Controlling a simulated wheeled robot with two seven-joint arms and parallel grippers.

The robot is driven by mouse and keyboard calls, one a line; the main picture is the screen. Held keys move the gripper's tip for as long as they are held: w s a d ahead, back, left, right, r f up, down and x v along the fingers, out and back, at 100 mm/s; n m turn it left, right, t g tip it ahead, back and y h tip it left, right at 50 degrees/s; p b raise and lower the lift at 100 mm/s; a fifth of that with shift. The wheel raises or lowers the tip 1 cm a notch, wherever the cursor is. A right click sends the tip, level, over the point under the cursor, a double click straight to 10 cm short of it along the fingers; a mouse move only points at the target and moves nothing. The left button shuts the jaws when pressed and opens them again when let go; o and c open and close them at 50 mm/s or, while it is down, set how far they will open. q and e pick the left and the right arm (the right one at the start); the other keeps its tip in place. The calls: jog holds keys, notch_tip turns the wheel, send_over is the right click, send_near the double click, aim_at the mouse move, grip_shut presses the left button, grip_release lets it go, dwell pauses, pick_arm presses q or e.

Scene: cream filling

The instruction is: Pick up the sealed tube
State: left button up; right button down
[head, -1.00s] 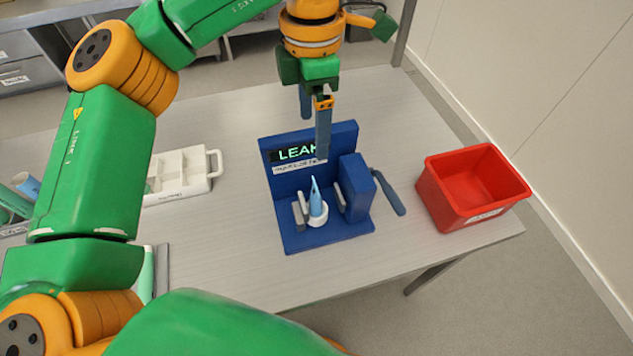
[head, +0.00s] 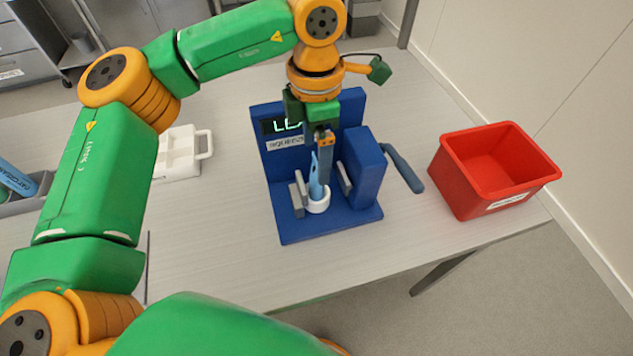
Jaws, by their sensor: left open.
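The light blue tube (head: 315,178) stands upright, pointed end up, in a white round holder (head: 317,205) on a blue sealing machine (head: 330,222). Grey jaw blocks stand on either side of it, apart from it. My left gripper (head: 322,172) points down from above at the tube's upper part. It is open; its near finger overlaps the tube's right side in the picture. I cannot tell whether a finger touches it. My right gripper is out of view.
A red bin (head: 487,190) stands at the table's right end. A white tray with a handle (head: 178,160) is at left. The front table is clear.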

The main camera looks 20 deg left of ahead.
aim_at(316, 161)
pick_arm(q)
notch_tip(316, 161, down, 3)
jog(key=shift+s+r, duration=0.1)
jog(key=shift+r, duration=0.1)
jog(key=shift+f, duration=0.25)
grip_shut()
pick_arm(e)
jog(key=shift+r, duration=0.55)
pick_arm(q)
jog(key=shift+r, duration=0.1)
